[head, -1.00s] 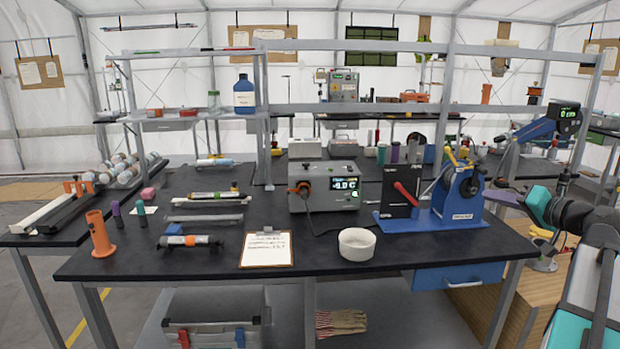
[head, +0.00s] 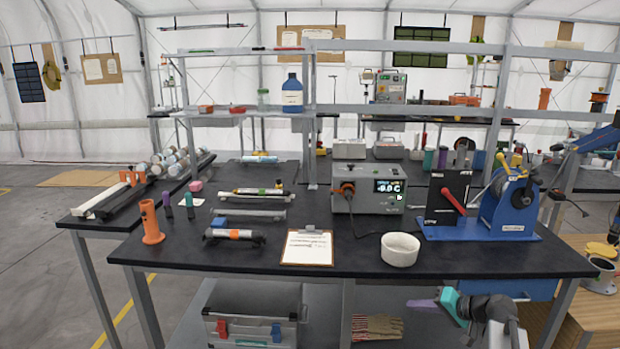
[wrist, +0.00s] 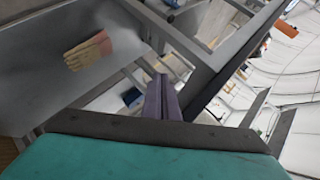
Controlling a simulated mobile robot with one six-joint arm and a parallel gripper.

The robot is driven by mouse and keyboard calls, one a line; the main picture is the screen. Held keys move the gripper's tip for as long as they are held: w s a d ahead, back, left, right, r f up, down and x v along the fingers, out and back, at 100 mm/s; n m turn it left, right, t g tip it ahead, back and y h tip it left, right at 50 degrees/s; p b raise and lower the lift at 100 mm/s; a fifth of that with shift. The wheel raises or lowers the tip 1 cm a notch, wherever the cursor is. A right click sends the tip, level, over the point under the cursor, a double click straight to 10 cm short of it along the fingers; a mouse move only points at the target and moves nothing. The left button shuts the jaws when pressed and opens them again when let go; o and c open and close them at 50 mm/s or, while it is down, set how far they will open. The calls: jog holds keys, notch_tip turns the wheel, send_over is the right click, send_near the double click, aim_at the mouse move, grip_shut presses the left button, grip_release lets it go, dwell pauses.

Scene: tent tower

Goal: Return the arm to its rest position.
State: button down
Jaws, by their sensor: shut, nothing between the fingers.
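My gripper (head: 414,303) is at the lower right of the head view, below the front edge of the black-topped table (head: 330,262). Its purple fingers point left, and its teal body is behind them. In the wrist view the purple fingers of my gripper (wrist: 161,85) lie together, shut, with nothing between them. My gripper touches nothing that I can see. Part of my arm runs down out of the bottom of the head view.
Work gloves (head: 377,327) lie on the lower shelf near my gripper and also show in the wrist view (wrist: 88,50). A toolbox (head: 252,328) stands left. A white bowl (head: 400,249) is near the table edge. A wooden crate (head: 590,318) stands right.

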jog(key=s+a+f+n+g, duration=0.1)
jog(key=s+a+f+g, duration=0.2)
jog(key=s+a+f, duration=0.55)
jog(key=s+a+f+n+g, duration=0.1)
jog(key=s+a+f+g, duration=0.3)
jog(key=f, duration=0.7)
jog(key=s+a+f+g, duration=0.1)
jog(key=s+a+f, duration=0.5)
jog(key=a+f, duration=0.3)
jog(key=s+a+f+n+g+h, duration=0.1)
jog(key=s+f+g+h, duration=0.1)
jog(key=s+f, duration=0.5)
jog(key=s+f+n+g+h, duration=0.1)
jog(key=s+f+g+h, duration=0.2)
jog(key=s, duration=0.7)
jog(key=s+d+f+g+h, duration=0.1)
jog(key=s+d+f+h, duration=0.1)
jog(key=s+d, duration=0.5)
jog(key=shift+s+d+f+h, duration=0.2)
jog(key=shift+s+f+h, duration=0.2)
jog(key=shift+s+f, duration=0.25)
